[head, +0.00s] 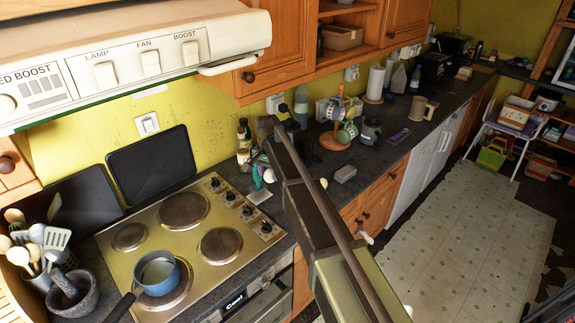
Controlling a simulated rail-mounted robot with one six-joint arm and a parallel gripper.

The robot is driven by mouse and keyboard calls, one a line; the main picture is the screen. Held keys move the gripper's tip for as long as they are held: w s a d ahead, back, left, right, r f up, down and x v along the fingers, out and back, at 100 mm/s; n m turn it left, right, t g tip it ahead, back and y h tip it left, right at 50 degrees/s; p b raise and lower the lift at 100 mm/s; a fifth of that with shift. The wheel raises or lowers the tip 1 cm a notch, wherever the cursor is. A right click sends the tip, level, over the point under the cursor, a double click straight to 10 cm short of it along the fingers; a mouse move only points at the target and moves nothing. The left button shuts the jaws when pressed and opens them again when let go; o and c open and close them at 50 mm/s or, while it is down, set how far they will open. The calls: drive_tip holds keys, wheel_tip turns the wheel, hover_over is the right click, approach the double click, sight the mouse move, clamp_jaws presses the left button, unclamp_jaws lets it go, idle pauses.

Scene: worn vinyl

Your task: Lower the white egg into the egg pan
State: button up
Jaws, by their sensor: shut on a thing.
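The egg pan, a blue saucepan (141,283) with a dark handle, stands on the front left hotplate of the hob. Its inside looks pale. My arm reaches in from the bottom and hides part of the counter. My gripper (262,172), with teal fingers, shows small beyond the arm, to the right of the hob and well apart from the pan. It is shut on a small white thing, which looks like the white egg (269,175). The arm and fingers partly hide the grip.
The cooker hood (150,60) overhangs the hob (214,270) at the upper left. A stone mortar (78,298) and a utensil pot stand left of the pan. Bottles (243,140) and a mug tree (338,115) stand along the back counter. The hob's other hotplates are clear.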

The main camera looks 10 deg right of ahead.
drive_tip(key=s+a+f+b, duration=0.3)
drive_tip(key=s+a, duration=0.3)
drive_tip(key=a, duration=0.6)
drive_tip(key=s+a+f+b, duration=0.3)
drive_tip(key=s+a, duration=0.3)
drive_tip(key=a, duration=0.6)
drive_tip(key=s+a+f+b, duration=0.3)
drive_tip(key=s+a, duration=0.3)
drive_tip(key=a, duration=0.6)
drive_tip(key=shift+s+a, duration=0.35)
drive_tip(key=shift+a, duration=0.05)
drive_tip(key=shift+f, duration=0.1)
drive_tip(key=shift+f+b, duration=3.45)
drive_tip(key=shift+b, duration=0.1)
drive_tip(key=shift+f+b, duration=2.4)
drive_tip(key=o, duration=1)
